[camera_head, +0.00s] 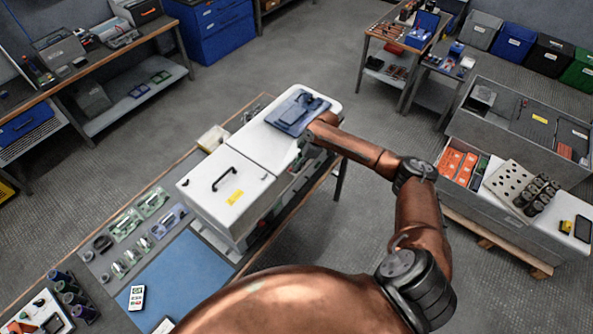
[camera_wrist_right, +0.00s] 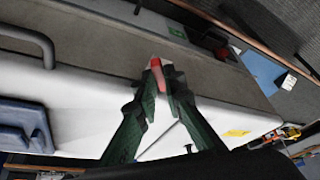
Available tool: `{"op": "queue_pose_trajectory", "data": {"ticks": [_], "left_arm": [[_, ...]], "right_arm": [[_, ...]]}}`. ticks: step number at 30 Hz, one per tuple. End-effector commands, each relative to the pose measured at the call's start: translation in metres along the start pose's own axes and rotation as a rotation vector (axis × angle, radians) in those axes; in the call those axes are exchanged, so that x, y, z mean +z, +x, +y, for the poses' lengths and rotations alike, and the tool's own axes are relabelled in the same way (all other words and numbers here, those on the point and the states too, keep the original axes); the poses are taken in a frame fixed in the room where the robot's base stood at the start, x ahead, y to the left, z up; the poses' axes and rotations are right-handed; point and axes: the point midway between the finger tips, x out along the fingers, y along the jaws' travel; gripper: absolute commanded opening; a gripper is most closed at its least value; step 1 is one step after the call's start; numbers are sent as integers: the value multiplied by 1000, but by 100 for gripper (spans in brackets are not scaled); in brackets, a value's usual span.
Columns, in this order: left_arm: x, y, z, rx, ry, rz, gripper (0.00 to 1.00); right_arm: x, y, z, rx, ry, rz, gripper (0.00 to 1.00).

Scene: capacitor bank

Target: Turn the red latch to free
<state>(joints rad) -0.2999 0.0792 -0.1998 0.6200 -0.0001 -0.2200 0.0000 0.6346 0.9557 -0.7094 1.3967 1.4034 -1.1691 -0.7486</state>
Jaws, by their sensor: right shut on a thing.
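The red latch (camera_wrist_right: 156,64) shows in the right wrist view at the edge of a white lid, between the tips of my right gripper (camera_wrist_right: 160,84). The two dark green fingers are closed on it, and the fingertips cover part of it. In the head view my right gripper (camera_head: 302,150) is at the right side of the white cabinet (camera_head: 225,185), low beside its rear section; the arm and the cabinet mostly hide it. The latch cannot be made out in the head view. My left gripper is not in view.
A black handle (camera_head: 223,180) is on the front lid. A blue mat (camera_head: 180,281) and small parts lie on the bench to the left. A grey crate (camera_head: 525,205) stands right, with open floor between.

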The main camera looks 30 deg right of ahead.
Motion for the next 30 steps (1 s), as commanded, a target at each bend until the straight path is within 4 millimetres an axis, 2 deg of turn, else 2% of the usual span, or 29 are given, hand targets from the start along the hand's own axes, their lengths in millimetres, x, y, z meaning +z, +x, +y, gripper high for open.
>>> {"op": "queue_pose_trajectory", "data": {"ticks": [1,15,24,30], "left_arm": [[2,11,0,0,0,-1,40],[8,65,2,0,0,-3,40],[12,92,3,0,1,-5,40],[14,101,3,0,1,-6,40]], "right_arm": [[1,4,2,-13,-38,1,0],[0,5,6,-184,-447,1,0],[-2,4,8,-270,-654,-2,0],[-2,3,9,-305,-739,-3,0]]}}
